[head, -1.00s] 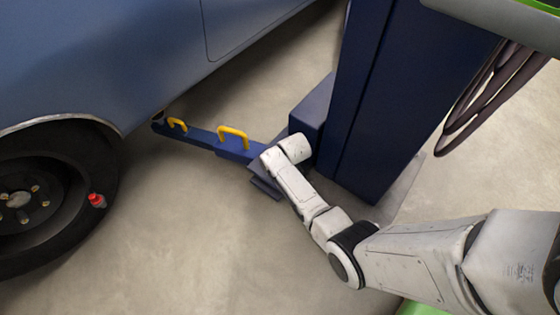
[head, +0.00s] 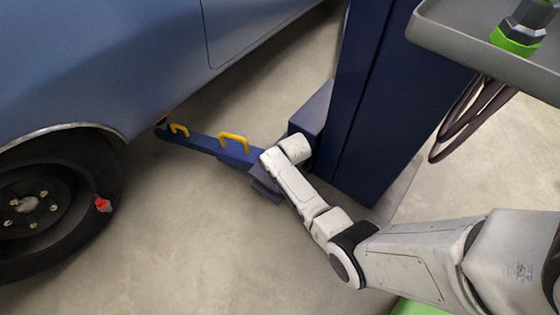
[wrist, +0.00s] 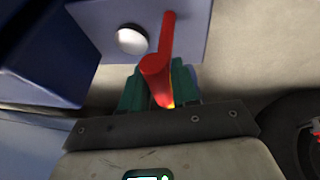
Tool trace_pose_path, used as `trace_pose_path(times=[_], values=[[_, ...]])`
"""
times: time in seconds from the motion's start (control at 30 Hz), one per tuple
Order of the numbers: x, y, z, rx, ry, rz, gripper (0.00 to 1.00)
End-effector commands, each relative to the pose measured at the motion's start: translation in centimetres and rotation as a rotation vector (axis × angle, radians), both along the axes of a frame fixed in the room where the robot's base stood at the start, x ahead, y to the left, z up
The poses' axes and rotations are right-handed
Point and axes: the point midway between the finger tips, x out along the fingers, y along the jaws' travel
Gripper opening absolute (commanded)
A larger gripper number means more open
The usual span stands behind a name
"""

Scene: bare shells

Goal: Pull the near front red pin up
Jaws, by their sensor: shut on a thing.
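The red pin (wrist: 157,70) shows in the wrist view, its red bar reaching up over a blue-grey plate with a round pale disc beside it. My gripper (wrist: 160,88) has its dark green fingers on both sides of the pin's thick red end and is shut on it. In the head view my arm reaches to the base end of the blue lift arm (head: 205,143). The pin and my fingertips are hidden there behind my wrist.
A dark blue lift column (head: 370,100) stands just right of my wrist. A blue car (head: 100,60) with a dark wheel (head: 45,215) fills the left. Yellow handles (head: 234,138) rise from the lift arm. A grey tray (head: 490,50) is at upper right. Bare floor lies in front.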

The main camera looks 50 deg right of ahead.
Motion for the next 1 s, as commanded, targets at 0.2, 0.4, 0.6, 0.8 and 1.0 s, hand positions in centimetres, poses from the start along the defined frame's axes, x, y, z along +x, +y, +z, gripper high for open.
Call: trace_pose_path(times=[0.2,0.4,0.6,0.8,1.0], values=[[0.2,0.1,0.2,-0.001,-0.002,0.003,0.43],[0.1,0.0,0.2,0.000,-0.003,0.001,0.52],[0.0,0.1,0.5,-0.001,-0.003,0.001,0.52],[-1.0,0.5,3.3,-0.002,-0.004,0.002,0.52],[-2.5,1.3,6.9,-0.002,-0.004,0.003,0.52]])
